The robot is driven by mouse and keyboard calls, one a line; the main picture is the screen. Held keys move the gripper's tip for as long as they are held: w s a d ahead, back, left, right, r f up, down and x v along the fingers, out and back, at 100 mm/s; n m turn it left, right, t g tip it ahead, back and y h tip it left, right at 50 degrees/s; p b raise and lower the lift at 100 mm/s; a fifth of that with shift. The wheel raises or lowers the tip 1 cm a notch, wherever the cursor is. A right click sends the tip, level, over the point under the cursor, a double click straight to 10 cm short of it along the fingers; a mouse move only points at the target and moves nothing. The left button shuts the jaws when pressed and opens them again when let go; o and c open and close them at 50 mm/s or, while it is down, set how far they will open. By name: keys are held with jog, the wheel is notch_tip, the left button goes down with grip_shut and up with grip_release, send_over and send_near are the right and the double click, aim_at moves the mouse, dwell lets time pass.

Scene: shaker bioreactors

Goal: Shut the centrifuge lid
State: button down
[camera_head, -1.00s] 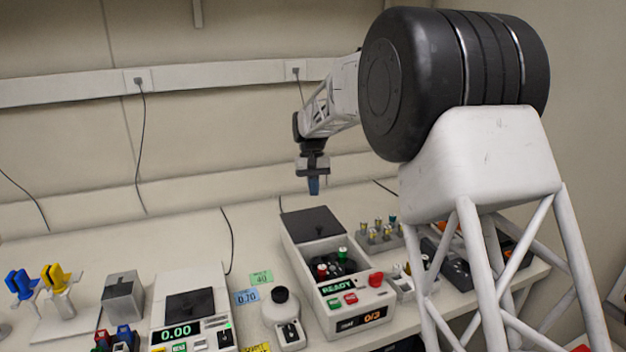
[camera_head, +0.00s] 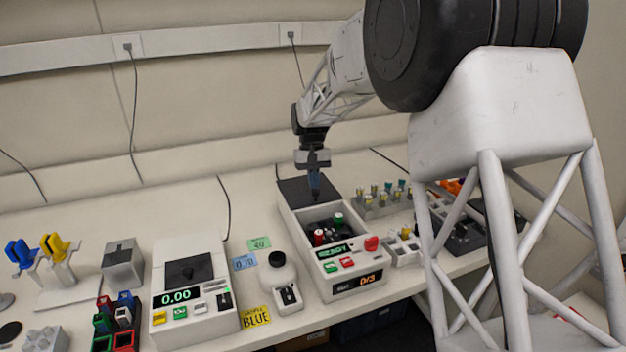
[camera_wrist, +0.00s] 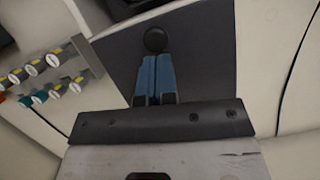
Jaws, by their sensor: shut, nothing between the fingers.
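The centrifuge (camera_head: 312,279) is a white box with a READY display and a 0/3 readout. Its dark lid (camera_head: 293,187) is open at the back, leaving the bowl with a red cap (camera_head: 318,237) and a green cap (camera_head: 338,220) uncovered. My gripper (camera_head: 315,197) points down over the lid's front part, its blue fingers shut and empty. In the wrist view the lid (camera_wrist: 205,45) is a dark panel with a round black knob (camera_wrist: 155,39). My fingertips (camera_wrist: 154,58) are right by the knob; whether they touch it I cannot tell.
A rack of capped tubes (camera_head: 381,201) stands close right of the centrifuge. A round-bodied white device with a black cap (camera_head: 279,275) stands at its left. A balance reading 0.00 (camera_head: 192,292) is further left. Bare bench lies behind the balance.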

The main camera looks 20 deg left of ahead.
jog(key=shift+d, duration=0.1)
jog(key=s+d, duration=1.1)
jog(key=s, duration=0.1)
jog(key=shift+d, duration=0.35)
dwell(0.5)
jog(key=shift+w, duration=0.15)
jog(key=shift+w+a+r, duration=0.15)
jog(key=shift+w+a, duration=0.4)
jog(key=shift+w, duration=0.15)
jog(key=w+a+v, duration=0.1)
jog(key=v, duration=1)
jog(key=shift+w+f, duration=0.2)
jog(key=shift+w, duration=0.05)
